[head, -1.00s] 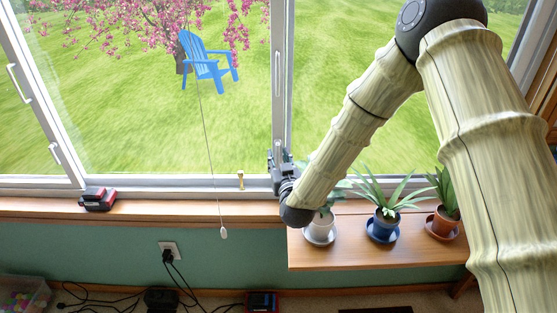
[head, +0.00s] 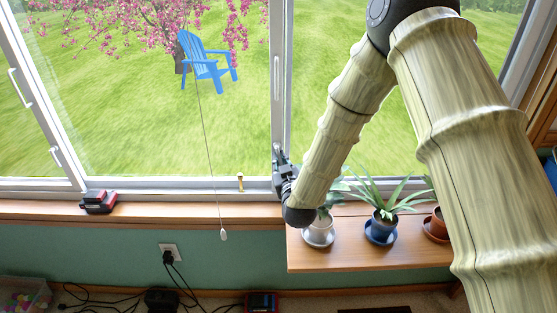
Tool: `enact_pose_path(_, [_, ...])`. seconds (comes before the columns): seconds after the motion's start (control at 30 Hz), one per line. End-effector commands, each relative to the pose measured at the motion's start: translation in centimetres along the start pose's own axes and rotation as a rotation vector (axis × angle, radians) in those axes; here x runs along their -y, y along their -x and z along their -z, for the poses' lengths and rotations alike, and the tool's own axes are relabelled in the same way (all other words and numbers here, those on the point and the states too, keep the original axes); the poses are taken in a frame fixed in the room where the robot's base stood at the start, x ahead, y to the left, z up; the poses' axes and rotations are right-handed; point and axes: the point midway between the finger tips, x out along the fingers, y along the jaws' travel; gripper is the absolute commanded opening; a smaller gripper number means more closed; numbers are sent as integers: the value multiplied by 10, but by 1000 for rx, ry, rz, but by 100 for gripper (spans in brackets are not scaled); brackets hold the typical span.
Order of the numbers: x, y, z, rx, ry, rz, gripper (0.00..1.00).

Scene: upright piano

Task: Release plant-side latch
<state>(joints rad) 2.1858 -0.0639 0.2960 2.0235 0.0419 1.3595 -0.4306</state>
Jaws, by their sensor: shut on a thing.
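My gripper (head: 278,155) is at the lower part of the window's middle upright (head: 280,110), to the left of the plants. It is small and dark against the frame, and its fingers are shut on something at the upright. The plant-side latch itself is hidden behind the gripper, so its position cannot be seen. A white latch (head: 55,155) shows on the left window frame. A white pull handle (head: 277,80) is higher on the middle upright.
Potted plants stand on a wooden shelf (head: 345,258) below my forearm, in a white pot (head: 318,231), a blue pot (head: 382,226) and a terracotta pot (head: 439,224). A cord with a white pull (head: 224,235) hangs to the left. A red-black battery (head: 99,202) lies on the sill.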

Motion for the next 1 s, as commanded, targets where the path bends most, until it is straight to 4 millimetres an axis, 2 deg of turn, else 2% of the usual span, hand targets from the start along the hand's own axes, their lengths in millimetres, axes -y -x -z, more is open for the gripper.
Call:
enact_pose_path(0.3, [-6, 1, 2, 30, 158, 1, 0])
enact_pose_path(0.67, [-7, 1, 2, 33, 174, 0, 0])
enact_pose_path(0.7, [-7, 1, 2, 33, 174, 0, 12])
enact_pose_path(0.8, [-7, 1, 2, 33, 174, 0, 30])
enact_pose_path(1.0, [-8, 1, 1, 34, 173, 0, 32])
